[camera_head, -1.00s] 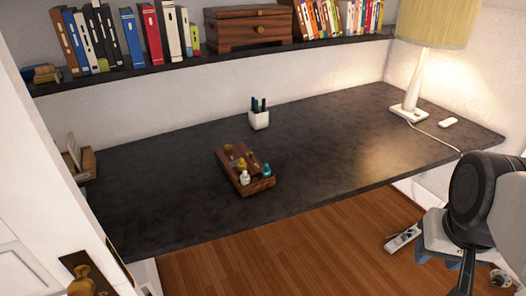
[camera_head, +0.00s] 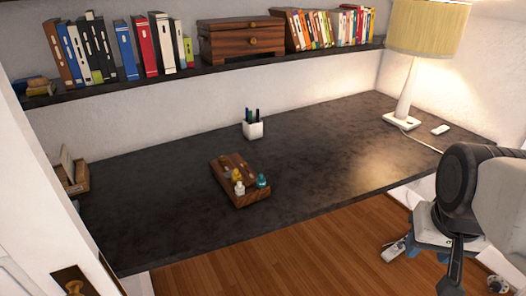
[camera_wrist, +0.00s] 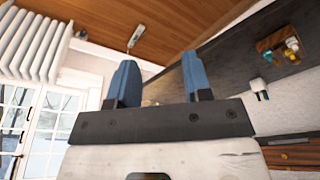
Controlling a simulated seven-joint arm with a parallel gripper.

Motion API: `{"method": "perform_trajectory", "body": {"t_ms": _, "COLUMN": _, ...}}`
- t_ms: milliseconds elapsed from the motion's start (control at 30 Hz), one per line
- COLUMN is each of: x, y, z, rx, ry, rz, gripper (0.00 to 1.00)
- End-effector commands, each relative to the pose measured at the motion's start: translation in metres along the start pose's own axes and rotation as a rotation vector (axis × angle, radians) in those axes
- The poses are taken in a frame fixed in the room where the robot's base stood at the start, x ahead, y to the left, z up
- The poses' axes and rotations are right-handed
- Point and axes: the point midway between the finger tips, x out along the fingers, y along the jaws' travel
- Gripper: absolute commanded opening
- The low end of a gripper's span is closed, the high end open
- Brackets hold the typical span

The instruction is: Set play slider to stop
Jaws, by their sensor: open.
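I cannot make out a slider marked play or stop in either view. A wooden tray (camera_head: 250,197) with small bottles and coloured pieces stands on the dark desk in the head view; its details are too small to read. It also shows upside down at the upper right of the wrist view (camera_wrist: 268,42). My gripper (camera_wrist: 160,82) is open and empty, its two blue fingers wide apart. In the head view my arm is at the lower right, beyond the desk's front edge and well apart from the tray.
The desk (camera_head: 150,220) is mostly clear. A white pen cup (camera_head: 253,130) stands behind the tray. A lamp (camera_head: 405,105) and a small white object (camera_head: 440,129) are at the right. A shelf (camera_head: 130,84) with books and a chest (camera_head: 240,40) overhangs the back.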

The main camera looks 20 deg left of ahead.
Motion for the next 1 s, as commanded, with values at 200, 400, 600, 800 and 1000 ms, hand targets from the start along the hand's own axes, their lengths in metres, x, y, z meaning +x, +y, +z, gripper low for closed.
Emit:
{"method": "perform_trajectory", "body": {"t_ms": 200, "x": -0.004, "y": -0.015, "z": -0.044, "rx": -0.004, "ry": -0.017, "rz": -0.008, "gripper": 0.45}}
{"method": "perform_trajectory", "body": {"t_ms": 400, "x": -0.004, "y": -0.033, "z": -0.089, "rx": -0.005, "ry": -0.034, "rz": -0.014, "gripper": 0.45}}
{"method": "perform_trajectory", "body": {"t_ms": 600, "x": 0.000, "y": -0.055, "z": -0.134, "rx": -0.006, "ry": -0.049, "rz": -0.020, "gripper": 0.45}}
{"method": "perform_trajectory", "body": {"t_ms": 800, "x": 0.008, "y": -0.081, "z": -0.177, "rx": -0.008, "ry": -0.066, "rz": -0.024, "gripper": 0.45}}
{"method": "perform_trajectory", "body": {"t_ms": 1000, "x": 0.019, "y": -0.110, "z": -0.218, "rx": -0.010, "ry": -0.082, "rz": -0.028, "gripper": 0.45}}
